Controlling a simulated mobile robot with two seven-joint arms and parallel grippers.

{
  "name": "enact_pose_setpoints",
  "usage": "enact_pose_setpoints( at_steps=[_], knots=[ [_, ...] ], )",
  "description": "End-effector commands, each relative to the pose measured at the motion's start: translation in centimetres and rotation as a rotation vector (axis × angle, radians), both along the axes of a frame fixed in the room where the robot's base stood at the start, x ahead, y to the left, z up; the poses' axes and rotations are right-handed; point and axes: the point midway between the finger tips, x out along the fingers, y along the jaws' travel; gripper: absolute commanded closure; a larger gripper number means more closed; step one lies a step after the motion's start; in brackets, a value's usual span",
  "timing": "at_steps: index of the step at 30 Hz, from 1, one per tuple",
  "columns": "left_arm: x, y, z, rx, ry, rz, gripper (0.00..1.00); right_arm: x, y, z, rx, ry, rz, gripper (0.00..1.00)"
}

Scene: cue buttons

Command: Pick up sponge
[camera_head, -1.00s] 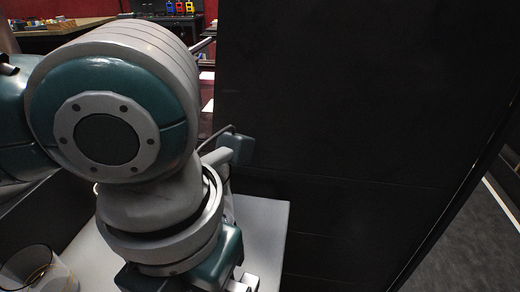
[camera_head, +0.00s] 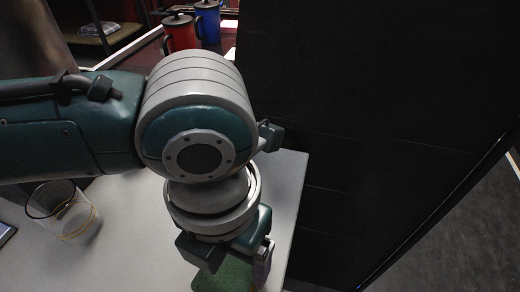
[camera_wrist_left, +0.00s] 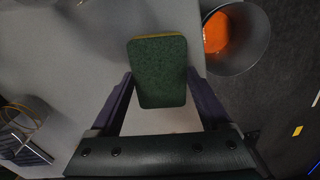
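The sponge (camera_wrist_left: 160,72) is green on top with a thin yellow edge, seen nearly from above in the left wrist view. My left gripper (camera_wrist_left: 160,78) points down at it with its two dark fingers wide apart, one on each side. The fingertips are close to the sponge's sides, and no clear contact shows. In the head view the sponge (camera_head: 222,277) shows partly at the bottom edge, over the table, under my left gripper (camera_head: 258,262). The rest is cut off or hidden by the gripper. My right gripper is not in view.
A clear glass (camera_head: 68,215) stands on the light table (camera_head: 130,230) at the left. A round container with something orange (camera_wrist_left: 232,40) is at upper right in the wrist view. A tall black panel (camera_head: 380,120) borders the table on the right. Red (camera_head: 180,35) and blue (camera_head: 207,22) mugs are behind.

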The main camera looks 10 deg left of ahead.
Motion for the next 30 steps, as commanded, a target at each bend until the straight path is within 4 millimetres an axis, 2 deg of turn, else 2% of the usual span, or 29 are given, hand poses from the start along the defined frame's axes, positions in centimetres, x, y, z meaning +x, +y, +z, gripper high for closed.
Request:
enact_pose_setpoints(
  at_steps=[2,12,23,26,30],
  knots=[
    [0.0,0.0,0.0,0.0,0.0,0.0,0.34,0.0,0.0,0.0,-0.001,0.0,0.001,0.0],
    [0.0,0.0,0.0,0.001,0.0,0.0,0.71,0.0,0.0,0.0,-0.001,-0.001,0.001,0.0],
    [0.1,0.0,0.8,0.0,-0.001,0.001,0.72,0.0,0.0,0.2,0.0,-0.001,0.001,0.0],
    [0.2,0.0,2.0,-0.001,-0.004,0.0,0.72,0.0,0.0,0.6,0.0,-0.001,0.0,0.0],
    [0.2,0.0,5.4,-0.002,-0.007,-0.001,0.72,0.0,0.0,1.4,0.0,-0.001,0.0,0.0]
  ],
)
